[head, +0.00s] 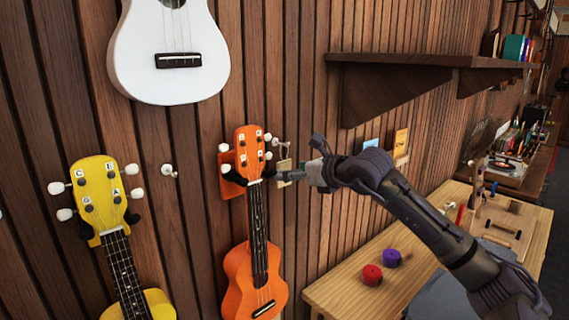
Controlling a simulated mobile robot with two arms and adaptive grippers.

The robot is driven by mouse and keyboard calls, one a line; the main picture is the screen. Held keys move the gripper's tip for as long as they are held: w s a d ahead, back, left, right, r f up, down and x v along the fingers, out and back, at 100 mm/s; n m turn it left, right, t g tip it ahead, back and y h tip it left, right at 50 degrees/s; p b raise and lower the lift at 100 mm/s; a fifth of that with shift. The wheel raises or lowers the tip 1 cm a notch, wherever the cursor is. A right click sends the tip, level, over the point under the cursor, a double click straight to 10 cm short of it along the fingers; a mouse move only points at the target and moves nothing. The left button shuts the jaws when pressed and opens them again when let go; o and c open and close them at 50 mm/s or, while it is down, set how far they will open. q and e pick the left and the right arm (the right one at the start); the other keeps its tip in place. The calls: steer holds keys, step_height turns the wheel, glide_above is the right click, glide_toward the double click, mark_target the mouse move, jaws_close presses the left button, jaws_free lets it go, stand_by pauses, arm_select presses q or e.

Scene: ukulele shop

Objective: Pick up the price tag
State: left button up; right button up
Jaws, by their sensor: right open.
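A small beige tag (284,164), which looks like a price tag, hangs against the slatted wall just right of the head of the orange ukulele (254,265). An orange card (226,182) shows behind the left side of that ukulele's head. My right gripper (284,176) comes in from the right with its tip at the lower part of the beige tag. It is open. I cannot tell whether the fingers touch the tag, as they partly cover it. My left gripper is not in view.
A yellow ukulele (101,205) and a white ukulele (169,52) hang on the wall at left. A dark shelf (420,61) juts out at upper right. A wooden workbench (345,290) below my right arm bears a red roll (372,275) and a purple roll (392,258).

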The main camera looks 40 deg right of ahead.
mark_target(285, 164)
steer(key=x, duration=0.1)
steer(key=p+x, duration=0.1)
steer(key=x, duration=0.1)
steer(key=shift+w+a+r+p, duration=0.15)
steer(key=shift+w+r+p, duration=0.1)
steer(key=shift+p, duration=0.1)
steer(key=shift+f, duration=0.15)
steer(key=shift+c, duration=1.2)
steer(key=c, duration=0.7)
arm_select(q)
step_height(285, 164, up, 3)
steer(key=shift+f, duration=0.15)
arm_select(e)
steer(key=shift+o, duration=0.2)
steer(key=shift+r+b, duration=0.55)
steer(key=shift+r, duration=0.1)
arm_select(q)
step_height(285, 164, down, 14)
steer(key=b, duration=1.3)
arm_select(e)
steer(key=s+d, duration=0.1)
steer(key=s, duration=1.7)
steer(key=shift+d, duration=0.2)
